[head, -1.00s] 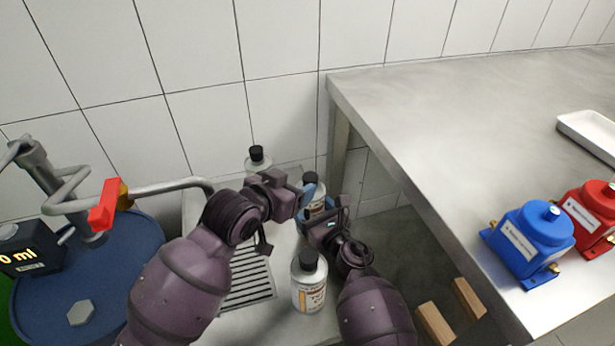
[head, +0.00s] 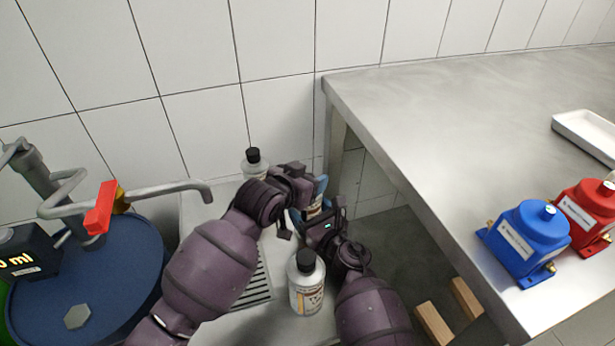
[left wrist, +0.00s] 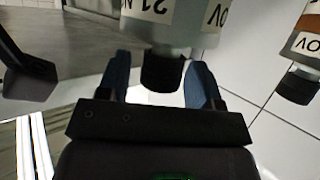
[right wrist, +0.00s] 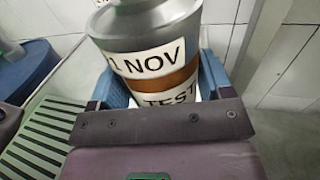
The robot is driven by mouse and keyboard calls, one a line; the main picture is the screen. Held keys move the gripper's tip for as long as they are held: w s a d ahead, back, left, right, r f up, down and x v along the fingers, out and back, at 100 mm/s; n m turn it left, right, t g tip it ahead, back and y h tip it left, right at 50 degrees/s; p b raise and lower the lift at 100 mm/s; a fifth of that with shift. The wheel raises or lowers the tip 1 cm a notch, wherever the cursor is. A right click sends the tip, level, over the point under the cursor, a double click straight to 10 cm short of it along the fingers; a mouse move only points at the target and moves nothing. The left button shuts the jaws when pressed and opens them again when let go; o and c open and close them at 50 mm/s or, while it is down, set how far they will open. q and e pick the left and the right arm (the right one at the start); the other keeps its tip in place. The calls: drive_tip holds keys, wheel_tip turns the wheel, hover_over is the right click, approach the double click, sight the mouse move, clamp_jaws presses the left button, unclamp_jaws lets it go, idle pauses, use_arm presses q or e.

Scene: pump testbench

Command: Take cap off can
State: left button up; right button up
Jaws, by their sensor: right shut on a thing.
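The grey can with a black cap and a white and orange label (right wrist: 160,65) stands between my arms; its body shows in the head view (head: 313,208). My right gripper (right wrist: 160,85) is shut on the can's body, a blue finger on each side. My left gripper (head: 318,187) is over the can's top and hides its cap in the head view. In the left wrist view the black cap (left wrist: 164,74) lies between its two blue fingers (left wrist: 158,80). A gap shows on the left side of the cap, and the right finger is close to it.
A second capped can (head: 307,284) stands in front, between my forearms. A third can (head: 254,164) stands behind, near the tiled wall. A blue drum (head: 110,290) with a pipe and red valve handle (head: 101,208) is at left. A steel table (head: 450,130) with pumps is at right.

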use_arm(q)
drive_tip(key=c, duration=0.9)
drive_tip(key=shift+r, duration=0.5)
drive_tip(key=shift+r, duration=0.65)
drive_tip(key=shift+r, duration=2.15)
